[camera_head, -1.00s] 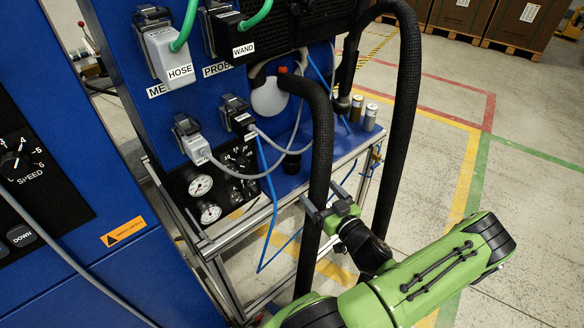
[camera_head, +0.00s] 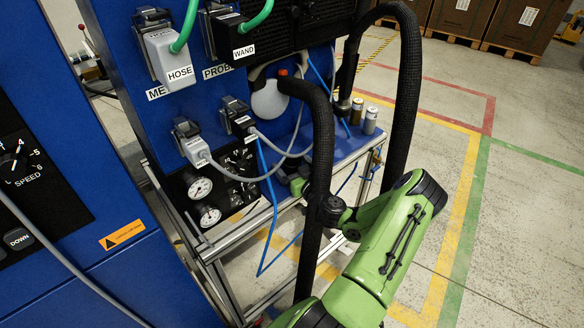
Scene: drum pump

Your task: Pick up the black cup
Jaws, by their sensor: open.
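The black cup (camera_head: 290,163) is a small dark shape on the blue shelf, left of the thick black hose. It is partly hidden by my gripper, and its outline is hard to make out. My gripper (camera_head: 292,181) is open and reaches behind the hose to the front of the cup. The hose covers part of my wrist. I cannot tell whether the jaws are around the cup or only beside it.
The thick black hose (camera_head: 315,190) hangs across my forearm's path. Grey cables and a blue tube (camera_head: 272,200) run left of the gripper. Two small cans (camera_head: 363,116) stand on the shelf's right. A metal frame (camera_head: 225,240) lies below. The floor at right is clear.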

